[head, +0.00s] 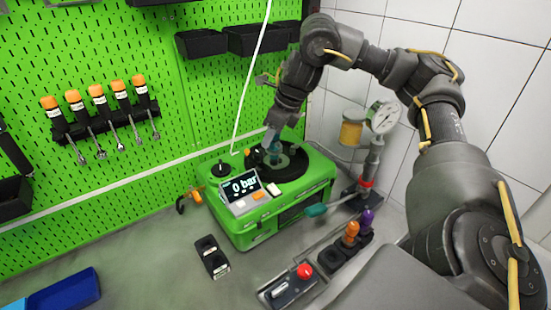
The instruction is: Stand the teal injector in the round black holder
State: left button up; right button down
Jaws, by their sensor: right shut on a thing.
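The teal injector (268,142) is held upright, or nearly so, in my right gripper (273,127), which is shut on it. Only a small part of the injector shows; the fingers hide the rest. It is over the top of the green test unit, in front of or above the round black holder (291,165). I cannot tell whether its lower end is in the holder or just above it. My left gripper is not in view.
The green test unit (243,231) has a "0 bar" display (241,187). To its right are a gauge pump (372,160) with a teal-ended lever (316,210) and a black rack (343,254) with orange and purple injectors. A black two-hole block (211,257) stands in front.

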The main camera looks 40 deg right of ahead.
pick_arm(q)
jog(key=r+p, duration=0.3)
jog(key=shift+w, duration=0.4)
pick_arm(e)
jog(key=w+d+f, duration=0.9)
jog(key=f, duration=0.3)
jog(key=shift+f, duration=0.3)
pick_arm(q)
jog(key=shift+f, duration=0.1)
pick_arm(e)
jog(key=shift+f+b, duration=0.3)
jog(key=c, duration=1.1)
grip_release()
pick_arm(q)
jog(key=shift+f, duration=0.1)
pick_arm(e)
jog(key=shift+o, duration=0.2)
jog(key=shift+r, duration=0.15)
